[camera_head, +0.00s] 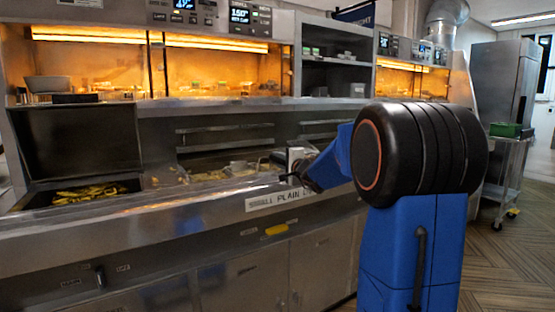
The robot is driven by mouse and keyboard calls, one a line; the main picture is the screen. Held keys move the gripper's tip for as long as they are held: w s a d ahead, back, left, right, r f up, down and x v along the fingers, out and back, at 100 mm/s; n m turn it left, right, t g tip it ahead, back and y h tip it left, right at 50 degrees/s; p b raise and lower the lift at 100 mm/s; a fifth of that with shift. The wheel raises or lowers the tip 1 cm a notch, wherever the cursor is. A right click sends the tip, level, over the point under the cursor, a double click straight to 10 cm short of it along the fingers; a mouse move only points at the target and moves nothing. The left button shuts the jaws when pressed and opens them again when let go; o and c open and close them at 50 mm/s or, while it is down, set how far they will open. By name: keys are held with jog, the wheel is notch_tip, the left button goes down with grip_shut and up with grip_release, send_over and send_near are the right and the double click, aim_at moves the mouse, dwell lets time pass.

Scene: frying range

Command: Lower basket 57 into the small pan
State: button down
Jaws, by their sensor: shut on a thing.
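My gripper (291,178) is at the range's front edge, small and partly hidden by my own blue arm. It is shut on what looks like the dark handle of a basket. The basket (238,171) seems to reach left from it, low over a sunken pan (205,160) in the steel range. Yellow fried pieces show there. The number 57 cannot be read, and I cannot tell how deep the basket sits.
An open well (70,196) with yellow food and a raised dark lid (77,135) is at left. Lit warming bays (210,70) and a shelf unit (333,75) stand behind. A trolley with a green box (506,130) is at right.

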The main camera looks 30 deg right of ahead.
jog(key=shift+f, duration=0.55)
dwell(0.6)
jog(key=c, duration=1.5)
grip_release()
jog(key=shift+c, duration=0.2)
